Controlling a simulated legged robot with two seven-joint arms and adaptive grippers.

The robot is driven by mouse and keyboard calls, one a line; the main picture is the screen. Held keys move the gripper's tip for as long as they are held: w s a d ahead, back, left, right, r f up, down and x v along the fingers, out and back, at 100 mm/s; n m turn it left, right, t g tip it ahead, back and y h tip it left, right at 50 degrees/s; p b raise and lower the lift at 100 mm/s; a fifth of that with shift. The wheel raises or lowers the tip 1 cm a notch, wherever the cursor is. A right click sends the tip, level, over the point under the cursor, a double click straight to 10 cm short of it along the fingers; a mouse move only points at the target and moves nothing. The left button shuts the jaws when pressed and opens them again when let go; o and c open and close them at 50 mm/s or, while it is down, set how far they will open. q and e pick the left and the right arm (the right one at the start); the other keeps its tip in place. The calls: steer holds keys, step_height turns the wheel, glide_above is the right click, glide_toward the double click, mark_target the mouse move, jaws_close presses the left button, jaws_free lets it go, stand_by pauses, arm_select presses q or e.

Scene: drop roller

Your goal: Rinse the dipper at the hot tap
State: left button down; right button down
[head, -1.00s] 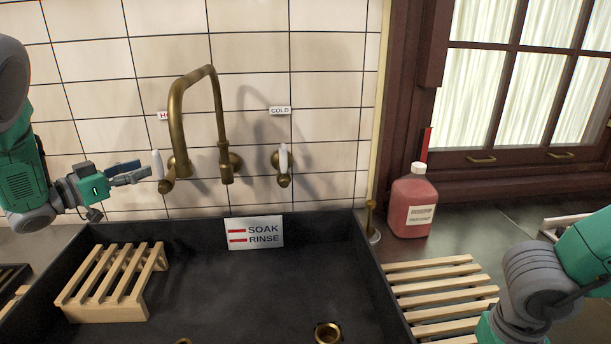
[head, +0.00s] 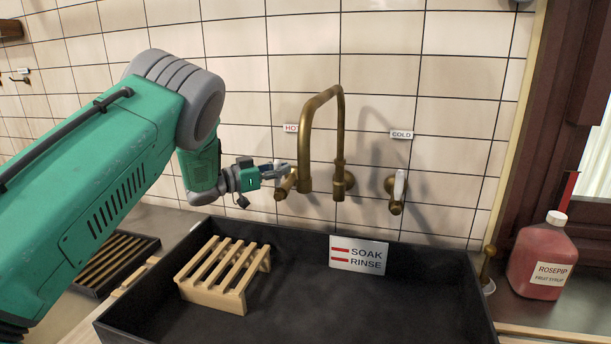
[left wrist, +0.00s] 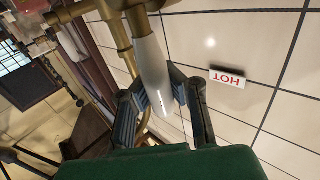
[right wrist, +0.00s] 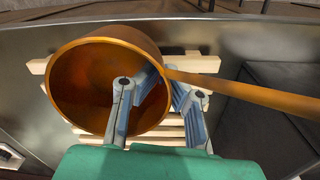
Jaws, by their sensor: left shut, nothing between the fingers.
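The brass hot tap (head: 288,185) is on the tiled wall by the HOT label. My left gripper (head: 278,170) is at its white handle. In the left wrist view the white handle (left wrist: 152,62) lies across the fingers, close to the tips; the gripper (left wrist: 165,90) is shut with nothing held. Whether it touches the handle I cannot tell. The copper dipper (right wrist: 85,70) shows in the right wrist view, its mouth towards the camera and its handle running right. My right gripper (right wrist: 163,78) is shut on its rim near the handle. The head view shows neither.
The brass spout (head: 340,120) arches over the dark sink (head: 310,305). The cold tap (head: 397,190) is to its right. A wooden rack (head: 222,275) stands in the sink's left part, near a SOAK/RINSE sign (head: 358,253). A syrup bottle (head: 540,260) stands at right.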

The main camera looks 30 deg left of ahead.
arm_select(q)
steer(key=shift+s+a+f+h, duration=0.3)
steer(key=shift+s+a+f, duration=0.15)
steer(key=shift+a+f, duration=0.35)
steer(key=n+t, duration=0.1)
steer(key=a+n+b, duration=0.1)
steer(key=shift+s+a+f+n+t, duration=0.1)
steer(key=shift+s+a+n+t, duration=0.2)
steer(key=shift+n+t, duration=0.1)
steer(key=c, duration=1.4)
jaws_free()
steer(key=shift+s, duration=0.15)
steer(key=shift+c, duration=0.2)
steer(key=r+v, duration=0.1)
steer(key=v, duration=0.6)
steer(key=shift+s+f+h, duration=0.3)
steer(key=shift+f, duration=0.05)
